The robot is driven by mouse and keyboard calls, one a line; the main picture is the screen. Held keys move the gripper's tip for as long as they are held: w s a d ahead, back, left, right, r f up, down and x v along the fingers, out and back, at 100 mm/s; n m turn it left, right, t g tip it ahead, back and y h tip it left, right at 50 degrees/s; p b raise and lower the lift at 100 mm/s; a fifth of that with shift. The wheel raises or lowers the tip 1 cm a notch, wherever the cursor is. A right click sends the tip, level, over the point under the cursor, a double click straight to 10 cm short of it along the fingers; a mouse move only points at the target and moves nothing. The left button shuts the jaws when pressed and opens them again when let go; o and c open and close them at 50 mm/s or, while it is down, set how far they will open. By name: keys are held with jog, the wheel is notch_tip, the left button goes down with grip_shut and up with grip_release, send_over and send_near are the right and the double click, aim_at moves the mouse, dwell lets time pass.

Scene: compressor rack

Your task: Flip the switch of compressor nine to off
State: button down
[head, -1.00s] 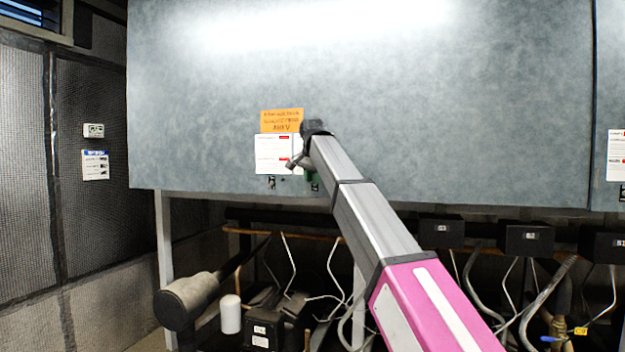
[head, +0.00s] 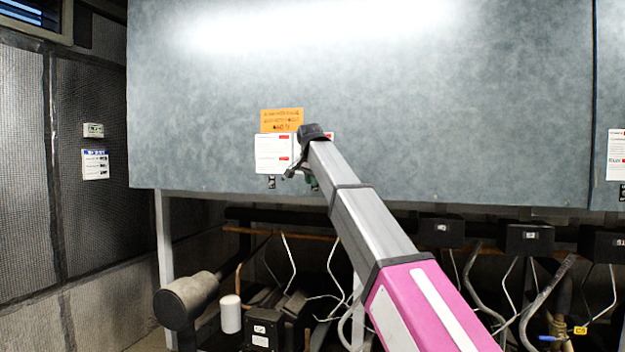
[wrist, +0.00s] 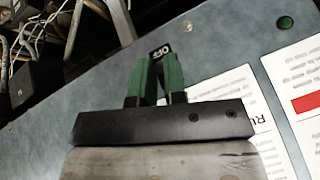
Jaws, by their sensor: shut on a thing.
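My gripper (wrist: 155,80) has two green fingers drawn close together at the panel face in the wrist view. They are shut on the switch, which is mostly hidden between them. A small black label reading OFF (wrist: 160,51) shows upside down just beyond the fingertips. In the head view, my arm covers most of the gripper at the lower edge of the grey panel (head: 450,110). Another small black switch (head: 271,183) sits to the left, under a white label sheet (head: 272,152). I cannot read the compressor numbers on the sheets.
An orange notice (head: 282,119) is above the white sheets. Below the panel are pipes, hoses, black boxes (head: 441,231) and a dark cylinder (head: 186,301). A mesh wall (head: 95,200) stands at the left. A green stud (wrist: 285,22) is on the panel.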

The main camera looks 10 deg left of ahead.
jog(key=t, duration=0.1)
jog(key=f+t, duration=0.1)
jog(key=s+t, duration=0.1)
jog(key=t, duration=0.1)
jog(key=shift+f, duration=0.3)
jog(key=shift+w+f+n+t, duration=0.1)
jog(key=shift+f+n+t, duration=0.15)
jog(key=shift+t, duration=0.7)
jog(key=shift+w+f+n+t, duration=0.15)
jog(key=shift+f+t, duration=0.15)
jog(key=shift+t, duration=0.65)
jog(key=c, duration=1.4)
grip_release()
jog(key=shift+c, duration=0.2)
jog(key=shift+s, duration=0.2)
jog(key=v, duration=1)
jog(key=shift+s, duration=0.35)
jog(key=shift+a, duration=0.15)
